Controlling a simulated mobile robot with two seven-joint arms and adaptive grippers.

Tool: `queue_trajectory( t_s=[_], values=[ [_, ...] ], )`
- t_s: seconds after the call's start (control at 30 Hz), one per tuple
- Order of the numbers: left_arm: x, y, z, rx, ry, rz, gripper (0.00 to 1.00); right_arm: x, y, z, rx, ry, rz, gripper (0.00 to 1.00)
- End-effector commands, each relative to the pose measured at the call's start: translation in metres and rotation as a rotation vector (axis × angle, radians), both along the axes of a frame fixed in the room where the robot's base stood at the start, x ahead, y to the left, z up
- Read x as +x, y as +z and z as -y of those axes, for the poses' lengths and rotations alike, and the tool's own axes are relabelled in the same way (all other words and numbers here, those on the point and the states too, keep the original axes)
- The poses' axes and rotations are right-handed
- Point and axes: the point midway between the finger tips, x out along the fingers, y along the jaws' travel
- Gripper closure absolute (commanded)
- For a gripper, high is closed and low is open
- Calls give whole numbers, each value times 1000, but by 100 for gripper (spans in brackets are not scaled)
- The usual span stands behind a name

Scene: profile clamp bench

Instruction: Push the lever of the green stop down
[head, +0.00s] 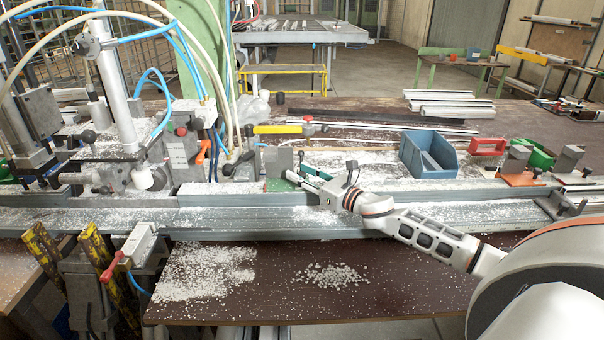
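The green stop (277,186) sits on the grey metal rail, left of the picture's middle, with an upright grey block (278,161) at it. More green shows just behind my gripper. My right gripper (303,180) reaches in from the right, pointing left, with its tip close beside the stop. I cannot tell whether it touches the stop or its lever. The lever is not clearly visible, with the gripper in front of that area. The fingers are too small to tell open from shut. My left gripper is not in view.
The rail (240,220) runs across the bench, strewn with white chips. A clamp machine with hoses (125,120) stands at the left. A yellow-handled tool (278,129) lies behind.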

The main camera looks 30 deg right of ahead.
Motion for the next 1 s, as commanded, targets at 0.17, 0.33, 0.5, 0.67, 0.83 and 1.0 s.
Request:
queue_trajectory(
  t_s=[0.17, 0.33, 0.5, 0.67, 0.83, 1.0],
  values=[
    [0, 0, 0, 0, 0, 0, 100, 0, 0, 0, 0, 0, 0, 66],
    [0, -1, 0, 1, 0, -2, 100, 0, 0, 0, 0, 0, 0, 100],
    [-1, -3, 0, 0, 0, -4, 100, 0, 0, 1, -1, 0, 0, 100],
    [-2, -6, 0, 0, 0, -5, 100, -3, -1, 6, -4, -2, 0, 100],
    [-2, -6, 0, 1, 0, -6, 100, -3, 0, 7, -2, -2, 0, 100],
    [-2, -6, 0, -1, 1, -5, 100, -4, 0, 7, -2, -2, 0, 66]
  ],
)
